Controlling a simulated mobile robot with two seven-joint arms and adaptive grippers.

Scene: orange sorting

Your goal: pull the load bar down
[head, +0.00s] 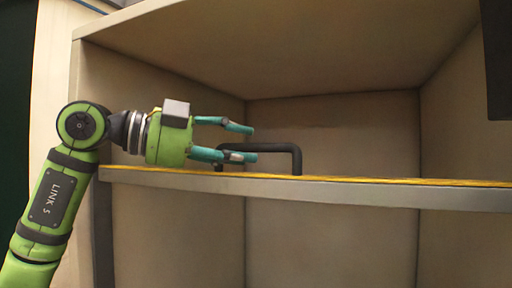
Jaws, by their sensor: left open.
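The load bar (350,192) is a pale grey bar with a yellow strip along its top edge. It runs level across the open front of a beige compartment. A black U-shaped handle (297,158) stands up from it left of the middle. My left gripper (254,143) is open, with its teal fingers pointing right. In the picture its lower finger overlaps the left part of the handle and hides some of it. I cannot tell whether they touch. My right gripper is not in view.
The beige compartment (340,125) has side walls, a back wall and a ceiling around the bar. It looks empty above and below the bar. A dark block (497,60) hangs at the upper right edge of the picture.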

